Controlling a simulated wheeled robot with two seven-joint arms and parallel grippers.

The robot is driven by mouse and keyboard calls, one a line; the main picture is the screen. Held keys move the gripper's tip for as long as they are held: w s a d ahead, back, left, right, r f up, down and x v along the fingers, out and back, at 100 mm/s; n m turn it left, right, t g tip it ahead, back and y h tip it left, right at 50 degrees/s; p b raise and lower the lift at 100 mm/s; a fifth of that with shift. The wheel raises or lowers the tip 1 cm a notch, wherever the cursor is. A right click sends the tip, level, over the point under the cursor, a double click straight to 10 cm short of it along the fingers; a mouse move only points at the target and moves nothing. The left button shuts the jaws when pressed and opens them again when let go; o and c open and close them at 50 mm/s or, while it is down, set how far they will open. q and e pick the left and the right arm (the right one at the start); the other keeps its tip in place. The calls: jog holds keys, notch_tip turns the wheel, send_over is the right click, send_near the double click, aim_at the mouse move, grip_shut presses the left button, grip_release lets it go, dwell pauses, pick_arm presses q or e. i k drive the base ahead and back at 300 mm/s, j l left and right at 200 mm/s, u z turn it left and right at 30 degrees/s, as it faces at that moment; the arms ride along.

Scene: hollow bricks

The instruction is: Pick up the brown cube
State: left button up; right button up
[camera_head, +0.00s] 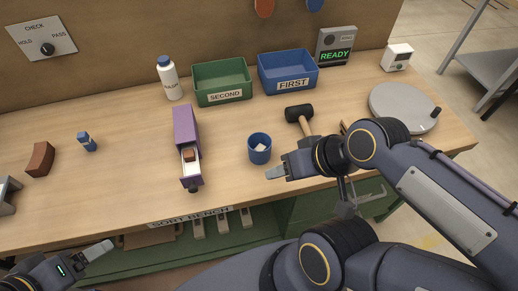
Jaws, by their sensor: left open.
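A small brown cube (189,155) lies in the pulled-out drawer of a purple box (186,124). The drawer has white inner walls and a dark knob (194,188) at its front. My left gripper (98,250) is open at the lower left, in front of the bench edge and well away from the cube. My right gripper (276,173) is over the bench's front part, right of the drawer. Its fingers show edge-on, so their gap is unclear.
A blue cup (259,149) stands close to my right gripper, with a mallet (300,114) behind. Green (222,82) and blue (288,71) bins and a white bottle (168,78) stand at the back. A brown curved block (40,158) and small blue item (87,142) lie left.

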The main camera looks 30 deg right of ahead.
aim_at(189, 154)
jog(key=k+l+u, duration=0.1)
jog(key=u, duration=0.25)
jog(key=k+l+u, duration=0.15)
jog(key=u, duration=0.2)
jog(key=l, duration=0.1)
